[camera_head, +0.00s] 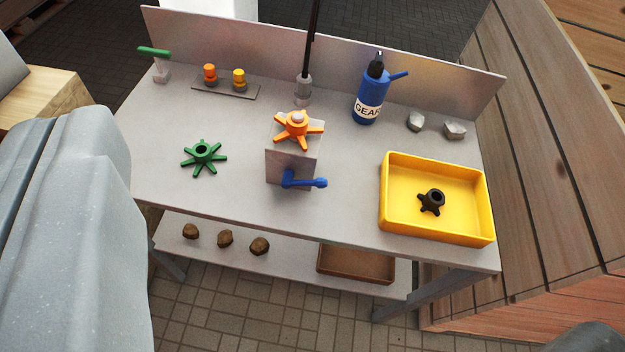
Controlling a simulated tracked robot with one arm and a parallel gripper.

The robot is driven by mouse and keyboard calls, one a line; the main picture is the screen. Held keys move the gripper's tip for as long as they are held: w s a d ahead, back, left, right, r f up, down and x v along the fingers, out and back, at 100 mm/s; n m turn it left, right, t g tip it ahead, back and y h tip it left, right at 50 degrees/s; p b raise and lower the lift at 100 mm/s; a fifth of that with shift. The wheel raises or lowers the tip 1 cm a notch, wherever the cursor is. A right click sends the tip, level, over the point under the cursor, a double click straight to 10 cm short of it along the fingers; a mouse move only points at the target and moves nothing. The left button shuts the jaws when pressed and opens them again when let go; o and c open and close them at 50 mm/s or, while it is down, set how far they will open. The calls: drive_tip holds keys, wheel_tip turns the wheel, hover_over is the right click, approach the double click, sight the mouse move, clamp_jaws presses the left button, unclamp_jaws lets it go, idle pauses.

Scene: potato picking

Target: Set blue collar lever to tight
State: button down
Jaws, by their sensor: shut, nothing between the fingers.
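The blue lever (306,182) sits on the front face of a grey block (290,166) in the middle of the workbench. Its pivot is at its left end, and its handle points to the right, about level. An orange star-shaped wheel (297,126) with several arms sits on top of the block. No tight or loose marking is readable near the lever. My gripper is not in view.
The workbench (345,215) also holds a green star wheel (204,156), a yellow tray (388,213) with a black star wheel (431,202), and a blue oil can (370,93). A thin dark pole (311,40) rises behind the block. Wooden crates (560,150) stand right.

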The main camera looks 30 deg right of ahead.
drive_tip(key=w+d+f+m+g+h+p, duration=0.1)
drive_tip(key=w+d+f+g+h+p, duration=0.15)
drive_tip(key=w+f, duration=0.4)
drive_tip(key=w+d+f+m+g+h+p, duration=0.1)
drive_tip(key=w+d+f+m+g+p, duration=0.15)
drive_tip(key=w+d+f+p, duration=0.35)
drive_tip(key=w+d+f+g+h+p, duration=0.1)
drive_tip(key=w+d+f+g, duration=0.1)
drive_tip(key=f, duration=0.5)
drive_tip(key=w+d+f+m+g+h+p, duration=0.1)
drive_tip(key=w+d+f, duration=0.3)
drive_tip(key=f, duration=0.4)
drive_tip(key=w+d+f+g+h+p, duration=0.1)
drive_tip(key=w+d+f+g+p, duration=0.1)
drive_tip(key=f, duration=0.5)
drive_tip(key=shift+w+d+f+m+g, duration=0.2)
drive_tip(key=shift+w+d+m+g, duration=0.15)
drive_tip(key=shift+w+d+g, duration=0.4)
drive_tip(key=f, duration=0.2)
drive_tip(key=s+f, duration=0.1)
drive_tip(key=shift+s+d+f, duration=0.1)
drive_tip(key=shift+d+f, duration=0.15)
drive_tip(key=shift+f, duration=0.1)
